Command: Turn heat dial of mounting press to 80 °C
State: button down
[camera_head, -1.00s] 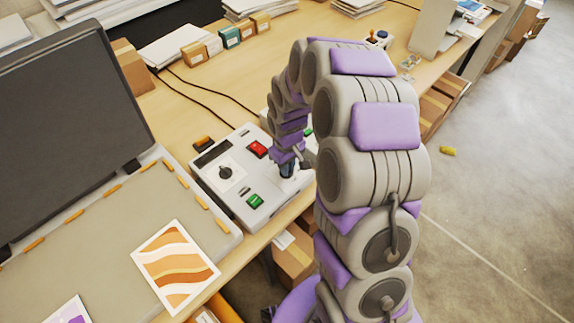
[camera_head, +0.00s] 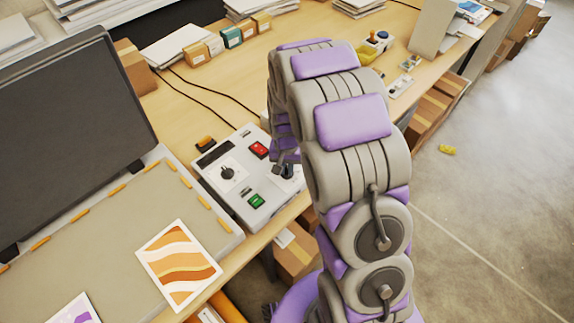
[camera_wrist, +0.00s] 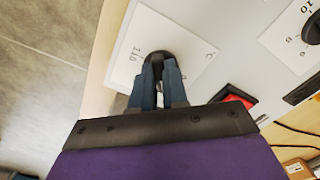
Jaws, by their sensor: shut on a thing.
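The control box (camera_head: 240,212) stands at the table's front edge, right of the open mounting press (camera_head: 110,222). In the wrist view my gripper (camera_wrist: 160,72) is shut on the black heat dial (camera_wrist: 158,56), whose plate carries "°C" and a number that looks like 110. The fingers cover much of the dial, and I cannot read its setting. In the head view my gripper (camera_head: 288,172) is at the box's right side, partly behind my arm. A second black dial (camera_head: 227,173), with numbers such as 10 and 8 in the wrist view (camera_wrist: 314,28), stands apart from it.
A red switch (camera_head: 259,150) and a green switch (camera_head: 255,201) sit on the box close to my gripper. The press's dark lid (camera_head: 70,120) stands raised at left. A striped print (camera_head: 180,265) lies on the press bed. Small boxes (camera_head: 232,38) line the back.

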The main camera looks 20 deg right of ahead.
jog(key=shift+m, duration=0.7)
jog(key=c, duration=1.1)
grip_release()
jog(key=shift+a, duration=0.1)
jog(key=shift+c, duration=0.2)
notch_tip(320, 180, up, 17)
jog(key=p, duration=0.1)
jog(key=shift+r+p, duration=0.15)
jog(key=shift+p, duration=0.15)
